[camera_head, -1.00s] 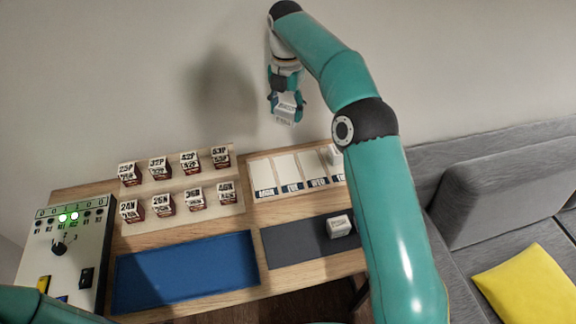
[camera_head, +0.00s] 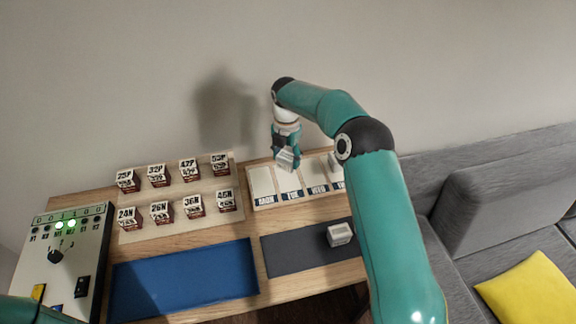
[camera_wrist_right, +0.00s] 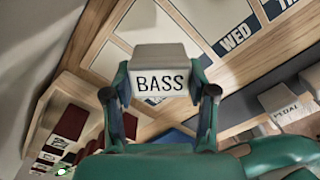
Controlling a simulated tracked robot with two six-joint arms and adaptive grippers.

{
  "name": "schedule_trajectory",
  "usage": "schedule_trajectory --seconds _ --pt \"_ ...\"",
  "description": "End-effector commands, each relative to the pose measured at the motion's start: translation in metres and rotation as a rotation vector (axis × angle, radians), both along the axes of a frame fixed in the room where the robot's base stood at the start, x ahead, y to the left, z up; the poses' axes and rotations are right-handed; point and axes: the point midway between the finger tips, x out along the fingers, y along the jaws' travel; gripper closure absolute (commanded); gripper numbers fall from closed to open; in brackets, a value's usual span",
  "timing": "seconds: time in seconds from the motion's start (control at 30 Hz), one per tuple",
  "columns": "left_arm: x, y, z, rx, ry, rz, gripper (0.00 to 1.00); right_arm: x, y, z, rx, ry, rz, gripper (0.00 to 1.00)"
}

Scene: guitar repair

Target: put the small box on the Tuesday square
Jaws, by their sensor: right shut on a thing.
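The box is between the two fingers. In the head view it covers the back part of the Tuesday square (camera_head: 289,182), whose TUE label stays visible at the front. I cannot tell whether the box touches the square. In the right wrist view the box hides part of the day board below. My left gripper is out of view.
Another box (camera_head: 335,160) is at the day board's right end, partly behind my right arm. A PEDAL box (camera_head: 340,235) sits on the dark mat (camera_head: 290,250). A blue mat (camera_head: 185,280), a rack of labelled boxes (camera_head: 180,187) and a switch panel (camera_head: 65,250) are further left.

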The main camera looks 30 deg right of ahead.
Motion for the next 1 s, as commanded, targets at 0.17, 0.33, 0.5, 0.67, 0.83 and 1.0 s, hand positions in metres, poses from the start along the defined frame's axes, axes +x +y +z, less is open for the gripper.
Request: schedule_trajectory --seconds 0.17,0.33,0.5,0.67,0.83,1.0 --pt "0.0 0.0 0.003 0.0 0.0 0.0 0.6 -0.001 0.0 -0.015 0.0 0.002 0.0 0.8" --pt "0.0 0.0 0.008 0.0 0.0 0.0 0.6 0.0 0.0 -0.038 0.0 0.001 0.0 0.8" --pt "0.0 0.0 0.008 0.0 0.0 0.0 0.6 0.0 0.0 -0.044 0.0 -0.002 0.0 0.8" --pt "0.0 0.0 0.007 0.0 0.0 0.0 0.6 0.0 0.0 -0.044 0.0 -0.002 0.0 0.8" --pt "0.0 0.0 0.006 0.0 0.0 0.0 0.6 0.0 0.0 -0.047 0.0 -0.001 0.001 0.33" --pt "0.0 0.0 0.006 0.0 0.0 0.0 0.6 0.0 0.0 -0.046 0.001 -0.001 0.001 0.18"
